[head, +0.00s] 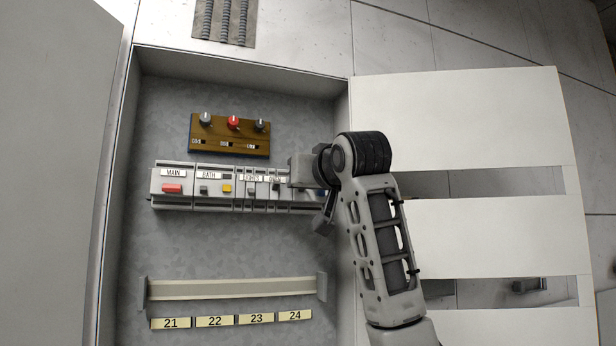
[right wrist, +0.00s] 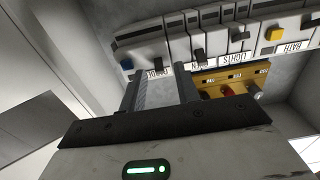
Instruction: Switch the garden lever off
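The grey breaker row (head: 215,190) runs across the cabinet, with labels reading MAIN, BATH and LIGHTS; the labels farther right are partly covered by my right gripper. In the right wrist view the row is upside down. In the head view that lever is hidden. My right gripper (right wrist: 160,82) looks open, with a grey speckled surface between its two fingers. Whether a finger touches the lever is unclear. My left gripper is out of view.
A brown board (head: 230,150) with three knobs is above the row. A red MAIN switch (head: 172,188) and a yellow button (head: 227,188) are on the row. An empty rail (head: 235,288) and plates numbered 21 to 24 are below. White open door panels (head: 460,115) stand at right.

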